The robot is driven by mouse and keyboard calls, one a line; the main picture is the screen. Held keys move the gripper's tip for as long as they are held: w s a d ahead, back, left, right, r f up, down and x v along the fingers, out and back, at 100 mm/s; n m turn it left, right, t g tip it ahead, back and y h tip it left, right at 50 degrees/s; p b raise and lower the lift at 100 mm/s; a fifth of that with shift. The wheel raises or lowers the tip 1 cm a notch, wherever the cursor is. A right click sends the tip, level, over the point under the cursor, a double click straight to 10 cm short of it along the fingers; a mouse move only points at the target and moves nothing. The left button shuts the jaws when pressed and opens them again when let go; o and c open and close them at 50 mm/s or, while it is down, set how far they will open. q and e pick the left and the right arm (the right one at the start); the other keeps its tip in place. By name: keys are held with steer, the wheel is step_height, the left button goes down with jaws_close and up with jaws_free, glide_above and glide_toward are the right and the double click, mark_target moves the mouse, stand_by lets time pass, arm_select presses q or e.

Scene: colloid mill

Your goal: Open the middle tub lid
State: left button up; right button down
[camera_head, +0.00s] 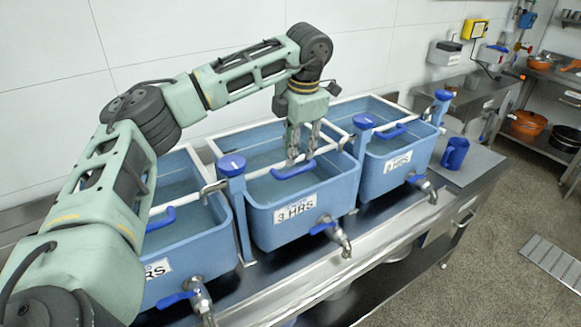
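The middle tub (270,237) is blue, with a "3 HRS" label and a tap on its front. Its grey-blue lid (262,189) lies flat and closed within the tub's rim, with a blue bar handle (290,173) on it. My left gripper (302,157) points down over the middle tub, close to the handle's right end. Its two fingers are apart with a gap between them. I cannot tell whether a fingertip touches the handle or the lid. My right gripper is not in view.
Similar blue tubs stand at left (190,244) and right (398,167), their lids down. Blue-capped posts (234,165) and white pipes run between the tubs. A blue mug (455,153) stands on the steel counter at right. A tiled wall is close behind.

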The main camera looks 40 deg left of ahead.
mark_target(291, 172)
arm_select(q)
steer(key=f, duration=0.2)
steer(key=a+f+p, duration=0.1)
steer(key=f, duration=0.3)
steer(key=shift+w+a+f+p, duration=0.2)
steer(key=shift+a+f+p, duration=0.05)
steer(key=shift+f+p, duration=0.1)
steer(key=shift+f, duration=0.35)
steer(key=shift+c, duration=0.5)
jaws_close()
steer(key=shift+w+r, duration=0.1)
